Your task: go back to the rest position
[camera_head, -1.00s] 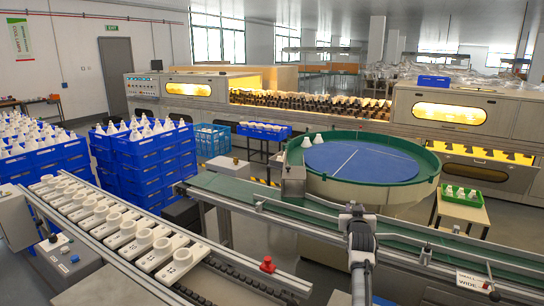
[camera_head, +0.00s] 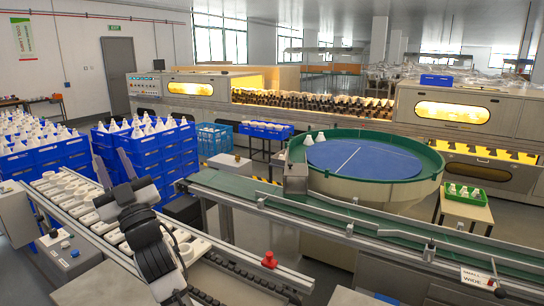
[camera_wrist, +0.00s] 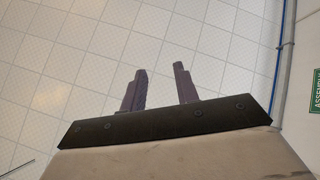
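My gripper (camera_head: 115,168) is at the left in the head view, raised in front of the blue crates with its two dark fingers pointing up. In the wrist view my gripper (camera_wrist: 160,80) shows its two fingers spread apart with a clear gap. Nothing is between them. My forearm covers part of the conveyor with white holders (camera_head: 75,190).
Stacked blue crates (camera_head: 160,160) with white bulbs stand behind my arm. A round turntable (camera_head: 365,160) with a green rim and a green belt (camera_head: 290,205) lie to the right. A red button (camera_head: 269,259) sits on the near rail. The wrist view shows pale tiles.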

